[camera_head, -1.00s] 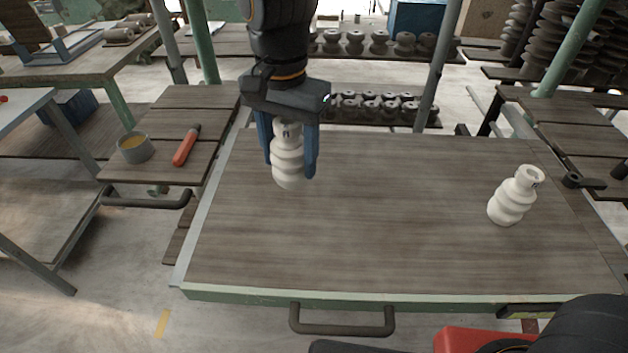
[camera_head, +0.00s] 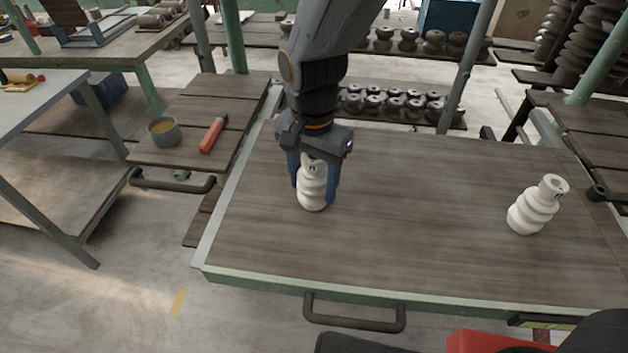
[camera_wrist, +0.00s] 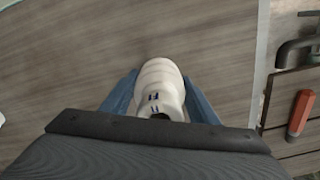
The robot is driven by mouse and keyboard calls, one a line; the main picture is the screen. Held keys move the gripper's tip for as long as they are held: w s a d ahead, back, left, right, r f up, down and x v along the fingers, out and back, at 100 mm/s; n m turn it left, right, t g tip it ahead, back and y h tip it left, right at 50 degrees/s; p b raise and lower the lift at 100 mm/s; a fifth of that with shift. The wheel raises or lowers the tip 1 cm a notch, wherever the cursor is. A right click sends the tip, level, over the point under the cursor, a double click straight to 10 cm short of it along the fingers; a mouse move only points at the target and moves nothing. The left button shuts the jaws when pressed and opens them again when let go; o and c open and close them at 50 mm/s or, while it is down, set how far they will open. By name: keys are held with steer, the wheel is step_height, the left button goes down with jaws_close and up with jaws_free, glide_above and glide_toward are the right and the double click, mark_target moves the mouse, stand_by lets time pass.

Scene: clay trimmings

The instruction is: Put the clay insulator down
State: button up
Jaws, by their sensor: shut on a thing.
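A white ribbed clay insulator (camera_head: 312,190) is held upright between the two blue fingers of my gripper (camera_head: 315,192), over the left part of the wooden table top (camera_head: 400,230). Its base is at or very near the boards; I cannot tell whether it touches. In the wrist view the insulator (camera_wrist: 160,85) sits between the fingers, with small blue marks near its holed end. A second white insulator (camera_head: 537,205) stands at the right of the same table, apart from my gripper.
A side shelf at left holds a grey cup (camera_head: 164,132) and an orange-handled tool (camera_head: 213,135). Several insulators (camera_head: 390,103) stand on a rack behind the table. A dark handle (camera_head: 355,315) is on the table's front edge. The middle of the table is clear.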

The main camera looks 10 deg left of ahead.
steer(key=shift+f, duration=0.1)
steer(key=o, duration=1.5)
step_height(320, 180, up, 12)
steer(key=shift+r+b, duration=0.15)
steer(key=shift+b, duration=0.85)
steer(key=shift+d, duration=0.1)
